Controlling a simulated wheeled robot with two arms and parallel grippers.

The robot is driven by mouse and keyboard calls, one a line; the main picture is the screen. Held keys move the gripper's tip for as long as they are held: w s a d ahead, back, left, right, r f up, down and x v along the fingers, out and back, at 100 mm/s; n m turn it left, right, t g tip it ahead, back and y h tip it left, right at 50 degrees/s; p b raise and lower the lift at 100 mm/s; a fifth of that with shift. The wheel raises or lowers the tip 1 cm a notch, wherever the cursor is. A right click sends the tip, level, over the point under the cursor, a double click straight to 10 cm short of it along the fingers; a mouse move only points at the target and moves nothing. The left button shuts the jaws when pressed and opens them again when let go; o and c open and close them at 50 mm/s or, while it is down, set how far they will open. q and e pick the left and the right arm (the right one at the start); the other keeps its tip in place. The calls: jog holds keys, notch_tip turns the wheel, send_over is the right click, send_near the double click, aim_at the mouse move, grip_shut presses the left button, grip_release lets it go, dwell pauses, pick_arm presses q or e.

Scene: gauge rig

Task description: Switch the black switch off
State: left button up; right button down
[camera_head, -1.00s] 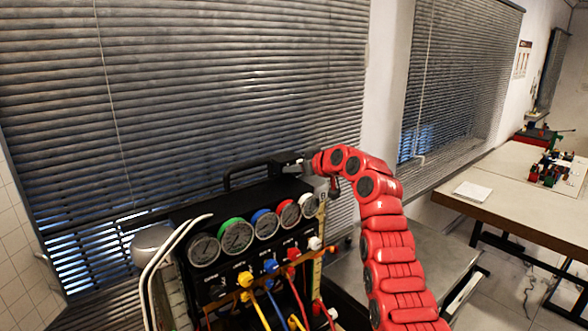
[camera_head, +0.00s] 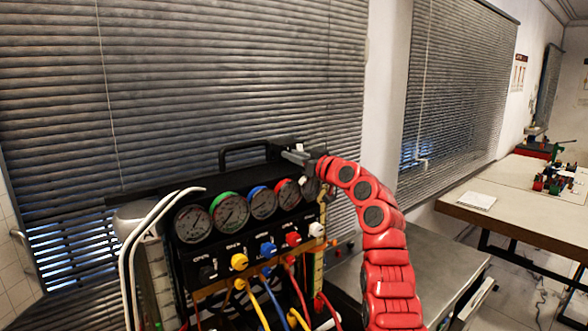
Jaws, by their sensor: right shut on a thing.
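A black switch (camera_head: 207,271), a dark knob, sits at the left end of the valve row on the front of the gauge rig (camera_head: 222,252). It is small and dark, and I cannot tell its setting. My right gripper (camera_head: 293,156) is at the top right of the rig, well away from the switch. It is shut at the right end of the rig's black carrying handle (camera_head: 246,147); its fingertips are small and partly hidden. My left gripper is out of view.
Several round gauges (camera_head: 230,212) line the rig above yellow, blue, red and white knobs. Coloured hoses (camera_head: 273,303) hang in front, and pale curved tubes (camera_head: 130,262) stand at the left. A metal table (camera_head: 420,272) is at the right, with a workbench (camera_head: 520,208) beyond.

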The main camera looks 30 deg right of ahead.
jog(key=shift+r, duration=0.1)
jog(key=c, duration=1)
grip_release()
jog(key=shift+s, duration=0.4)
jog(key=s+d+b, duration=0.1)
jog(key=s+b, duration=0.4)
jog(key=s, duration=1.1)
jog(key=shift+s+d+f, duration=0.15)
jog(key=shift+s+f, duration=0.1)
jog(key=shift+f, duration=0.15)
